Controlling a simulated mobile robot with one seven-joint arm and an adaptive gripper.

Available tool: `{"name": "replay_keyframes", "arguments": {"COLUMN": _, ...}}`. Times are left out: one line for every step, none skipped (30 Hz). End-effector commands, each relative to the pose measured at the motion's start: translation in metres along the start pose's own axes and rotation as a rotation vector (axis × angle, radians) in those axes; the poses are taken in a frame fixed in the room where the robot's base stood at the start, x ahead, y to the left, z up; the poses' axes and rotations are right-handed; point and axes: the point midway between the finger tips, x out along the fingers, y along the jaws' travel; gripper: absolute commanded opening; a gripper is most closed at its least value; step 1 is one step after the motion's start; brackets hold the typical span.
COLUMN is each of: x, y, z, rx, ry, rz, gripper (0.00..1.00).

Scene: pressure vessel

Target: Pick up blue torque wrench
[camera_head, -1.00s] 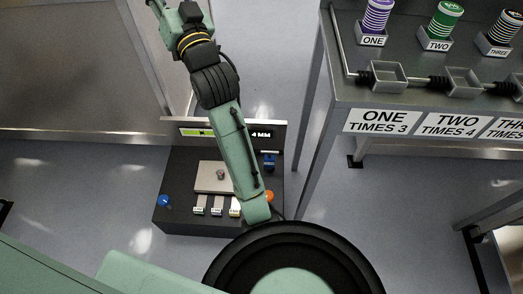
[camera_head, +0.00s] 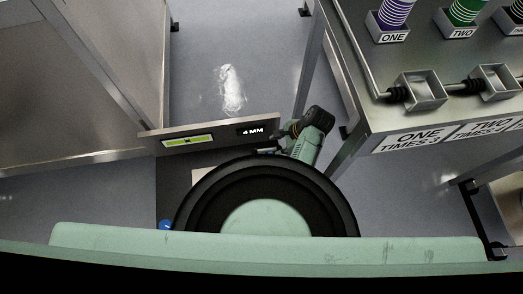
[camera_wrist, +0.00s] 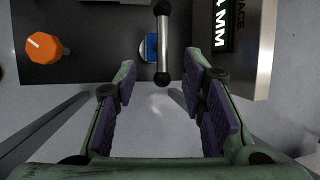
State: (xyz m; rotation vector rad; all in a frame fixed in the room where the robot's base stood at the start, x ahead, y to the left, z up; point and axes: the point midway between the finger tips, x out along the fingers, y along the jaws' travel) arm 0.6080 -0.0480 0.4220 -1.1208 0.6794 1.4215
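The blue torque wrench shows in the wrist view as a silver bar with black ends (camera_wrist: 163,45) above a small blue part (camera_wrist: 151,47). It stands at the dark control box (camera_wrist: 95,65), near the box's edge. My gripper (camera_wrist: 162,76) is open and empty, its purple-padded fingers to either side of the bar's near end. The bar lies in line with the gap between the fingers; I cannot tell how far below it is. In the head view my arm hides the wrench and much of the box (camera_head: 172,180).
An orange knob (camera_wrist: 44,47) sits on the box, left in the wrist view. The upright "4 MM" display panel (camera_head: 207,138) edges the box. A steel table (camera_head: 400,130) with labelled coloured cylinders stands at the right. A blue knob (camera_head: 165,225) shows at lower left.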

Motion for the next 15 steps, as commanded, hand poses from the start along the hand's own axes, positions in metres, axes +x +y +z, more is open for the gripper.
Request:
{"name": "replay_keyframes", "arguments": {"x": 0.008, "y": 0.002, "z": 0.001, "rx": 0.003, "ry": -0.004, "rz": 0.005, "gripper": 0.38}}
{"name": "replay_keyframes", "arguments": {"x": 0.013, "y": 0.002, "z": 0.001, "rx": 0.002, "ry": -0.004, "rz": 0.005, "gripper": 0.38}}
{"name": "replay_keyframes", "arguments": {"x": 0.019, "y": 0.001, "z": 0.001, "rx": 0.001, "ry": -0.003, "rz": 0.005, "gripper": 0.38}}
{"name": "replay_keyframes", "arguments": {"x": 0.025, "y": 0.001, "z": 0.001, "rx": 0.0, "ry": -0.003, "rz": 0.004, "gripper": 0.38}}
{"name": "replay_keyframes", "arguments": {"x": 0.029, "y": 0.001, "z": 0.001, "rx": -0.001, "ry": -0.003, "rz": 0.004, "gripper": 0.38}}
{"name": "replay_keyframes", "arguments": {"x": 0.035, "y": 0.0, "z": 0.001, "rx": -0.002, "ry": -0.002, "rz": 0.003, "gripper": 0.38}}
{"name": "replay_keyframes", "arguments": {"x": 0.039, "y": 0.0, "z": 0.001, "rx": -0.002, "ry": -0.002, "rz": 0.003, "gripper": 0.38}}
{"name": "replay_keyframes", "arguments": {"x": 0.043, "y": 0.0, "z": 0.001, "rx": -0.002, "ry": -0.002, "rz": 0.003, "gripper": 0.38}}
{"name": "replay_keyframes", "arguments": {"x": 0.046, "y": 0.0, "z": 0.001, "rx": -0.003, "ry": 0.0, "rz": 0.001, "gripper": 0.38}}
{"name": "replay_keyframes", "arguments": {"x": 0.048, "y": 0.0, "z": 0.001, "rx": -0.003, "ry": 0.0, "rz": 0.001, "gripper": 0.38}}
{"name": "replay_keyframes", "arguments": {"x": 0.05, "y": 0.0, "z": 0.001, "rx": -0.003, "ry": 0.0, "rz": 0.001, "gripper": 0.38}}
{"name": "replay_keyframes", "arguments": {"x": 0.052, "y": -0.001, "z": 0.001, "rx": -0.003, "ry": 0.0, "rz": 0.001, "gripper": 0.38}}
{"name": "replay_keyframes", "arguments": {"x": 0.054, "y": -0.001, "z": 0.001, "rx": -0.004, "ry": 0.0, "rz": 0.001, "gripper": 0.38}}
{"name": "replay_keyframes", "arguments": {"x": 0.057, "y": -0.001, "z": 0.001, "rx": -0.004, "ry": 0.0, "rz": 0.001, "gripper": 0.38}}
{"name": "replay_keyframes", "arguments": {"x": 0.062, "y": -0.001, "z": 0.001, "rx": -0.004, "ry": -0.001, "rz": 0.002, "gripper": 0.38}}
